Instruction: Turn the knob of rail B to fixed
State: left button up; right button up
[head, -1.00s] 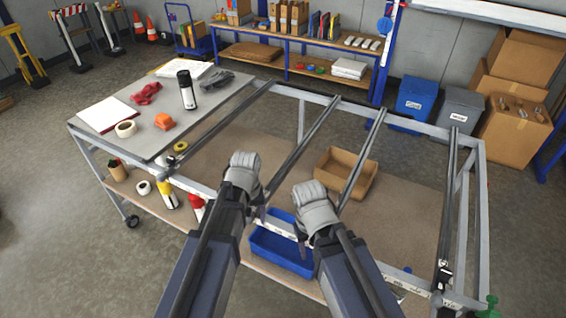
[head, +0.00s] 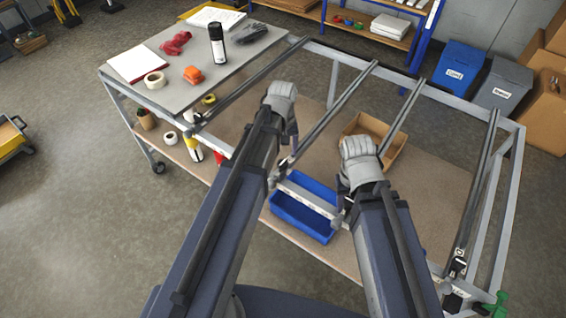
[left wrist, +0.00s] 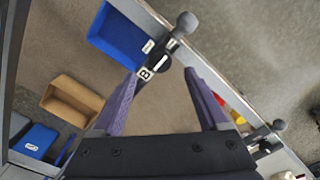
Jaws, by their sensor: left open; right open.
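In the left wrist view, rail B (left wrist: 156,62) shows its end with a white "B" label between my left fingers. Its dark ball knob (left wrist: 187,22) sticks out past the frame's edge, beyond the fingertips. My left gripper (left wrist: 163,76) is open and empty, one finger on each side of the rail's end in the picture; touching cannot be told. In the head view, my left gripper (head: 283,105) is over the near end of the second rail from the left, its fingers mostly hidden. My right gripper (head: 360,158) is near the third rail; its fingertips are hidden.
The metal frame (head: 440,92) holds several rails. Below are a blue bin (head: 292,222) and a cardboard box (head: 392,152). A grey tabletop (head: 160,55) at left carries tape, a bottle and gloves. Another ball knob (left wrist: 279,125) shows in the left wrist view.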

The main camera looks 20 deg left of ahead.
aim_at(283, 163)
pick_arm(q)
notch_tip(283, 163, down, 5)
jog(key=b, duration=0.4)
jog(key=shift+f, duration=0.15)
jog(key=shift+c, duration=0.2)
grip_shut()
